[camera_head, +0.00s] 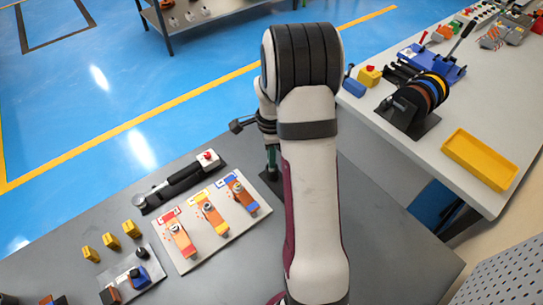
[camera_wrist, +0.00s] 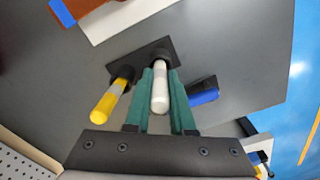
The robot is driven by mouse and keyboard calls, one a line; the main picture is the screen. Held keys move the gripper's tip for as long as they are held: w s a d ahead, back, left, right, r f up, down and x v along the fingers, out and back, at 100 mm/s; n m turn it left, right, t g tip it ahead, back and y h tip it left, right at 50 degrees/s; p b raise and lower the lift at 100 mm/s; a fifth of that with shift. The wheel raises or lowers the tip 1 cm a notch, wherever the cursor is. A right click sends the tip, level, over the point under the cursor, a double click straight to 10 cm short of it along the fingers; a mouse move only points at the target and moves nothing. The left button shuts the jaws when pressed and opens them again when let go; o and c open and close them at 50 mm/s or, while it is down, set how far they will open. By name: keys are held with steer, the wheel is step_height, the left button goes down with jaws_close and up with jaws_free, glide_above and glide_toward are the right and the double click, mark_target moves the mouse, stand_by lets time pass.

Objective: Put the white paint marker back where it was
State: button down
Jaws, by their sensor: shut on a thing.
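The white paint marker (camera_wrist: 160,88) is between the green fingers of my gripper (camera_wrist: 160,95) in the wrist view. My gripper is shut on it. The marker's far end meets a dark ring at the black holder plate (camera_wrist: 142,62); I cannot tell how deep it sits. In the head view my gripper (camera_head: 272,158) is over the small black holder (camera_head: 270,178) on the grey bench, and my arm covers much of that area. The marker itself cannot be made out there.
A yellow marker (camera_wrist: 111,102) stands left of the fingers and a blue marker (camera_wrist: 203,96) right of them, both close by. A pale board with orange busbars (camera_head: 211,222) lies left of the holder. A black tool with a red button (camera_head: 180,184) lies behind it.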

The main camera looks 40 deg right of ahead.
steer(key=shift+f, duration=0.2)
steer(key=shift+f, duration=0.1)
steer(key=c, duration=0.8)
jaws_free()
steer(key=shift+o, duration=0.2)
step_height(320, 180, up, 12)
steer(key=shift+r, duration=0.15)
